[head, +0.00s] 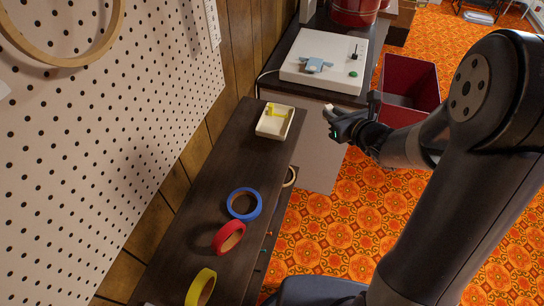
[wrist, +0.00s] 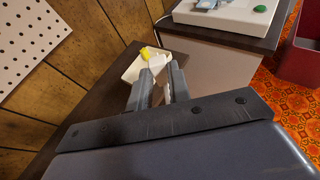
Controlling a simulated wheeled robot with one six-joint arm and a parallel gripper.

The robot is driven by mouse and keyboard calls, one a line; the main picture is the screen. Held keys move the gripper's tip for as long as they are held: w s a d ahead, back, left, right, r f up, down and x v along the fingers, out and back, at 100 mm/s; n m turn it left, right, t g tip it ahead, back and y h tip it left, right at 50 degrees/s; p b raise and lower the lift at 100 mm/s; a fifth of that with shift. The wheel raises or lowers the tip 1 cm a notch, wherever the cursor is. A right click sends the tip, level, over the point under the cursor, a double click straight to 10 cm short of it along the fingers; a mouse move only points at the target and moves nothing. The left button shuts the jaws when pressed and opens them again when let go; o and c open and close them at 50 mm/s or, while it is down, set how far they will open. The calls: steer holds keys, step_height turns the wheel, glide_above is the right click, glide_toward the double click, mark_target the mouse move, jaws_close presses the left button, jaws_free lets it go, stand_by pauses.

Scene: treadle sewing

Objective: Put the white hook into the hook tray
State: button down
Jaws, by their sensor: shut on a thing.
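The hook tray (head: 270,133) is a small cream tray at the far end of the dark shelf, with a yellow hook (head: 277,112) lying in it. My gripper (head: 331,112) is to the right of the tray, past the shelf's edge in the picture. It is shut on the white hook (head: 328,107), of which only a small pale part shows at the fingertips. In the wrist view the white hook (wrist: 158,90) is mostly hidden between the fingers. The tray (wrist: 132,69) appears just beyond the fingertips there, with the yellow hook (wrist: 145,53) inside.
A pegboard (head: 110,120) is on the left wall. A white device (head: 322,62) sits on a cabinet behind, beside a red bin (head: 409,85). The shelf around the tray is clear.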

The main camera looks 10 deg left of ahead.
steer(key=shift+s+a+f+n+g+y+b, duration=0.65)
steer(key=shift+s+a+f+n+g+b, duration=0.4)
steer(key=shift+a+f+b, duration=1.45)
steer(key=shift+s+a+f+n+g+y+b, duration=0.8)
steer(key=shift+s+a+f+b, duration=0.35)
steer(key=shift+a+f+b, duration=1.3)
steer(key=shift+s+a+f+n+g+y+b, duration=0.55)
steer(key=shift+s+a+f+n+g+b, duration=0.5)
steer(key=shift+a+f+b, duration=1.45)
steer(key=shift+a+f, duration=0.6)
steer(key=shift+a, duration=0.3)
steer(key=c, duration=1.2)
jaws_free()
steer(key=shift+c, duration=0.2)
steer(key=p+v, duration=0.1)
steer(key=v, duration=1)
steer(key=shift+a+f, duration=0.1)
steer(key=x, duration=1)
steer(key=shift+w+a+f+b, duration=0.15)
steer(key=shift+a+b, duration=0.2)
steer(key=shift+r+p, duration=0.35)
